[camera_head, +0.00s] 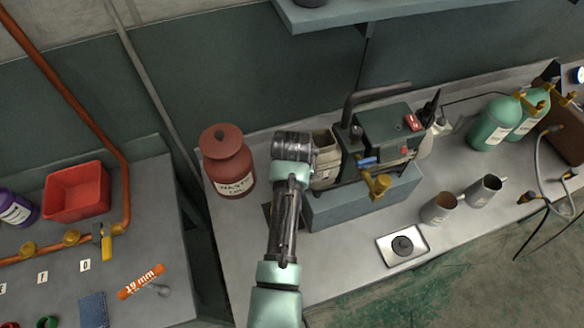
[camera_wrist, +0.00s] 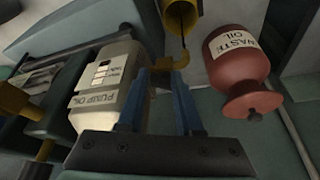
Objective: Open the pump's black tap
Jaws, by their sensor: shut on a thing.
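The pump (camera_head: 385,140) is a dark green unit with a brass-coloured fitting (camera_head: 378,185) at its front and a black pipe on top. My gripper (camera_wrist: 165,74) points in beside the pump oil bottle. Its two blue fingers are shut at a small brass-coloured fitting (camera_wrist: 178,62), below a larger brass-coloured pipe (camera_wrist: 180,18). I cannot make out a separate black tap handle between the fingers. In the head view my wrist hides the fingers and what they hold.
The pump oil bottle (camera_wrist: 112,85) stands close left of my fingers in the wrist view. The red waste oil jar (camera_wrist: 238,55) is close right. Two mugs (camera_head: 438,208) (camera_head: 485,190) and a small scale (camera_head: 403,246) stand right of the pump. Green cylinders (camera_head: 493,123) stand farther right.

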